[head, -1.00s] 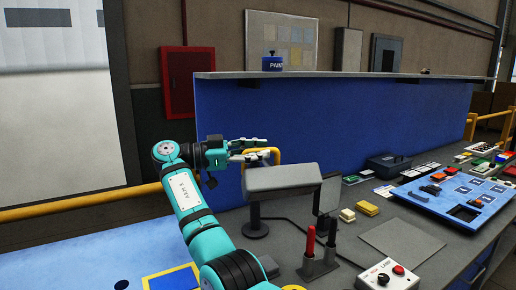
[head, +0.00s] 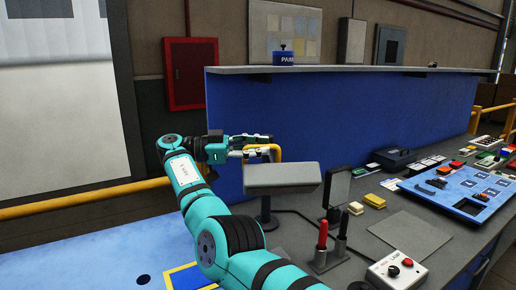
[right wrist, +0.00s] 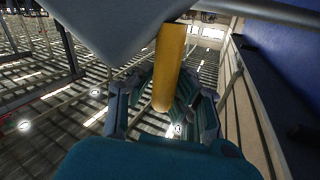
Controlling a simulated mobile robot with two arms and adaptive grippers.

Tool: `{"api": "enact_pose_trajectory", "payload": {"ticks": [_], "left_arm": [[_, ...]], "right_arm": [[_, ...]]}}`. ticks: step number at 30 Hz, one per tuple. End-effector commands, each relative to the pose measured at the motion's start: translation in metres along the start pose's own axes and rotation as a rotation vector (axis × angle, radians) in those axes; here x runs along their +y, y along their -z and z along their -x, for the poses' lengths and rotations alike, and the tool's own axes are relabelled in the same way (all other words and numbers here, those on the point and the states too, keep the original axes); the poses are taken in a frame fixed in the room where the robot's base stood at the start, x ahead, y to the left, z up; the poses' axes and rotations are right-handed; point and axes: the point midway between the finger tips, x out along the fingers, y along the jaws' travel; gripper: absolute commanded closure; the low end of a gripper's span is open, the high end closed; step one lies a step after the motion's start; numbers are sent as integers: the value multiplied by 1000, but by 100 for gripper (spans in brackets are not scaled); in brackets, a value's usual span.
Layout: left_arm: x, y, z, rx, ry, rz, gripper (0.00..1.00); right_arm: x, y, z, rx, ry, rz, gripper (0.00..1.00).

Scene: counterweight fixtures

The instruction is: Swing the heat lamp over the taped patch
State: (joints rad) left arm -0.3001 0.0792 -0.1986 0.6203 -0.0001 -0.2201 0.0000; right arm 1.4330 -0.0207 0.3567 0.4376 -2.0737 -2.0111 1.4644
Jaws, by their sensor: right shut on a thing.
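The heat lamp (head: 283,177) has a long grey head on a dark post with a round foot, on the bench. A yellow bent handle (head: 277,150) rises at its back. My right gripper (head: 268,145) is shut on this handle. In the right wrist view the yellow handle (right wrist: 168,68) stands between the fingers (right wrist: 165,108), under the grey lamp head (right wrist: 110,25). The taped patch (head: 184,281), a blue area with a yellow tape border, lies on the blue surface at the lower left, partly hidden by my arm. The lamp head is not above it. My left gripper is out of view.
A blue panel (head: 330,125) with a grey shelf stands behind the lamp. A black upright plate (head: 337,187), red and black handles in a holder (head: 326,258) and a control box (head: 396,270) stand right of it. A yellow rail (head: 90,200) runs behind the blue surface.

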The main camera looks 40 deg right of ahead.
Motion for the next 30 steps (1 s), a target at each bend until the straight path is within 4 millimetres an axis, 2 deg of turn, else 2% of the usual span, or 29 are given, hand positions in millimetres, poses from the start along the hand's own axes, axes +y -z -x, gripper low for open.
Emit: {"api": "enact_pose_trajectory", "payload": {"ticks": [2,3,8,9,23,30], "left_arm": [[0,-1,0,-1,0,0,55],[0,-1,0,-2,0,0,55],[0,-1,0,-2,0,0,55],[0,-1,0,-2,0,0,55],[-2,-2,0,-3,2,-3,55],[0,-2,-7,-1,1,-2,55]], "right_arm": [[-1,2,-1,1,0,-4,100],[-1,2,-1,1,0,-4,84],[-1,2,-1,1,1,-5,63],[-1,2,-1,1,1,-5,62],[0,1,-1,0,1,-2,62],[2,-2,-1,-5,29,-5,62]]}}
